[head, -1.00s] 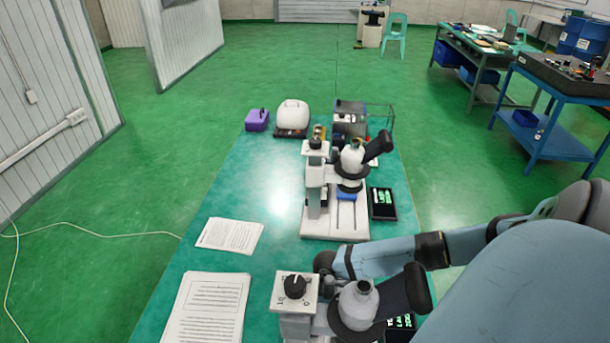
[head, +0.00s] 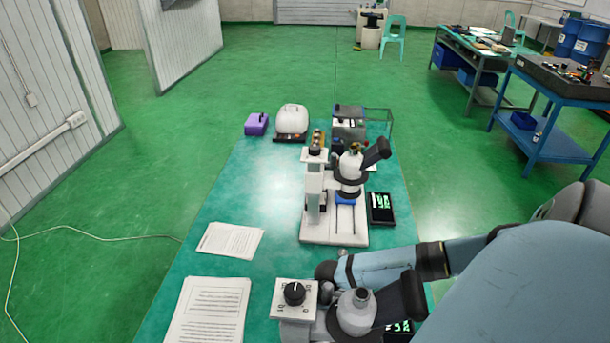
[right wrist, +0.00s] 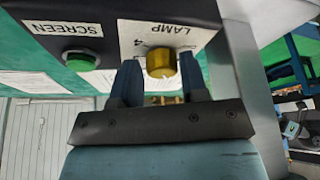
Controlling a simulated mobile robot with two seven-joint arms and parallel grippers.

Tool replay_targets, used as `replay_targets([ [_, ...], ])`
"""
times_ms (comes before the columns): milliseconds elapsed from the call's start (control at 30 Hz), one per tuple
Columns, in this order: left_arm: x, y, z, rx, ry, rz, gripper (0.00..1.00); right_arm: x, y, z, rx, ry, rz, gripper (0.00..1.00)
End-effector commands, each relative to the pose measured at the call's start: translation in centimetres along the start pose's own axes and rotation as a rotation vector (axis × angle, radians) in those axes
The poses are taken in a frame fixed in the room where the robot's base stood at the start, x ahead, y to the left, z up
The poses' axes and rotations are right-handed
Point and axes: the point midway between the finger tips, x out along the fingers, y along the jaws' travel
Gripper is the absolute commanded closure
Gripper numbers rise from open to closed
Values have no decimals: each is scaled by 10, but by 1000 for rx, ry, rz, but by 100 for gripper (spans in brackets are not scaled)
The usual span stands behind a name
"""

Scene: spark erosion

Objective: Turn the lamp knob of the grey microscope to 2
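In the right wrist view, a brass knob (right wrist: 160,62) sits on a white LAMP label (right wrist: 165,38), with an upside-down 4 beside it. My right gripper (right wrist: 161,70) has one finger on each side of this knob, open with narrow gaps; firm contact does not show. In the head view a near microscope (head: 357,312) carries a black dial (head: 294,293) on a white plate. A farther microscope (head: 350,172) stands behind it on a pale base. My right arm crosses between them, and its gripper is hidden there. My left gripper is not in view.
A green button (right wrist: 80,61) marked SCREEN is beside the lamp label. Papers (head: 230,240) lie on the green table (head: 205,220) to the left. A small dark display (head: 381,207) lies right of the farther microscope. A purple box (head: 257,124) and white device (head: 292,118) stand at the back.

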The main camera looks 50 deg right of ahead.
Motion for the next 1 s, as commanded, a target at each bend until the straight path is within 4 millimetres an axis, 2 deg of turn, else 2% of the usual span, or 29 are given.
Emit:
replay_targets([
  [33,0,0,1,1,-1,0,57,0,0,0,0,0,0,48],
  [67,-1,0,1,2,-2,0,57,0,0,0,0,0,0,43],
  [333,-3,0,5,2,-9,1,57,0,-1,0,-1,1,-2,43],
  [467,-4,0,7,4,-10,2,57,-9,-1,0,-2,1,-1,43],
  [567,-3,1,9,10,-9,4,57,-25,-1,1,-4,-1,-1,43],
  [800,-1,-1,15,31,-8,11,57,-81,-1,2,-5,-2,0,43],
  [1000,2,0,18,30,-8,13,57,-118,-1,2,-3,-2,-1,43],
])
